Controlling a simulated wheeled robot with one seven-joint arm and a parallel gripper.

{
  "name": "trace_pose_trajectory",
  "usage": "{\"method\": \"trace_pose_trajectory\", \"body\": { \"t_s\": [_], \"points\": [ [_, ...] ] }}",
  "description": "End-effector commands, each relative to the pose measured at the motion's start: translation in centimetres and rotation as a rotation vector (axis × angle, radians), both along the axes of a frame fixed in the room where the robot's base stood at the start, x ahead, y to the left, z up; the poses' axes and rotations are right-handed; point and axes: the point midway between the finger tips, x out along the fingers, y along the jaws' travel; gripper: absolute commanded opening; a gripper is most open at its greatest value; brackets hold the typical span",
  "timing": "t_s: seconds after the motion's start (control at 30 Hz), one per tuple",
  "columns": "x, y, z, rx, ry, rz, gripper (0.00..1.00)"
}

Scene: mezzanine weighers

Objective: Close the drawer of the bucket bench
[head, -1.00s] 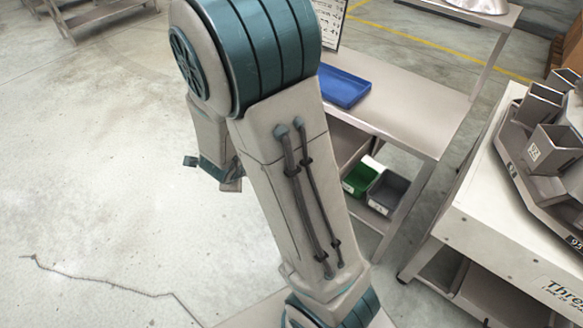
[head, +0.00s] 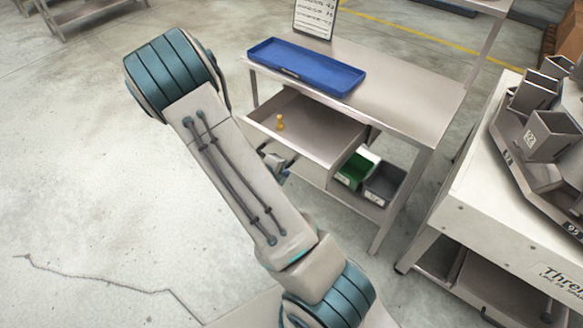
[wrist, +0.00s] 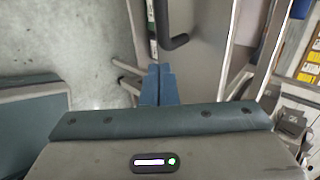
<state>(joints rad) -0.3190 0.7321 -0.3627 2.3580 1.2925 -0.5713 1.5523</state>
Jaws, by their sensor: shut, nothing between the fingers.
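The bucket bench (head: 405,95) is a grey metal bench in the head view. Its drawer (head: 325,128) is pulled out toward the lower left, with a small yellow object (head: 280,122) inside. My arm hides part of the drawer front. In the wrist view, a dark bar handle (wrist: 176,42) stands on a grey panel (wrist: 205,45), just beyond my fingers. My gripper (wrist: 158,72) is shut and empty, its blue fingertips near the handle with a gap showing. In the head view my arm mostly hides my gripper.
A blue tray (head: 305,67) and an upright printed sheet (head: 315,18) are on the bench top. A green bin (head: 352,170) and a grey bin (head: 384,184) sit on the lower shelf. A weigher machine (head: 490,190) stands at right. The floor at left is open.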

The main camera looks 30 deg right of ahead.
Motion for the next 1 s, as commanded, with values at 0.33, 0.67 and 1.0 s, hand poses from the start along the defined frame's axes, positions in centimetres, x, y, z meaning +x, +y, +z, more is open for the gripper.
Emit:
{"method": "trace_pose_trajectory", "body": {
  "t_s": [0.33,0.67,1.0],
  "points": [
    [1.4,-3.9,-0.3,0.001,0.000,0.000,0.00],
    [1.5,-4.1,-0.3,0.002,0.001,0.002,0.00],
    [2.1,-5.8,-0.5,0.001,-0.003,-0.003,0.00]
  ]
}}
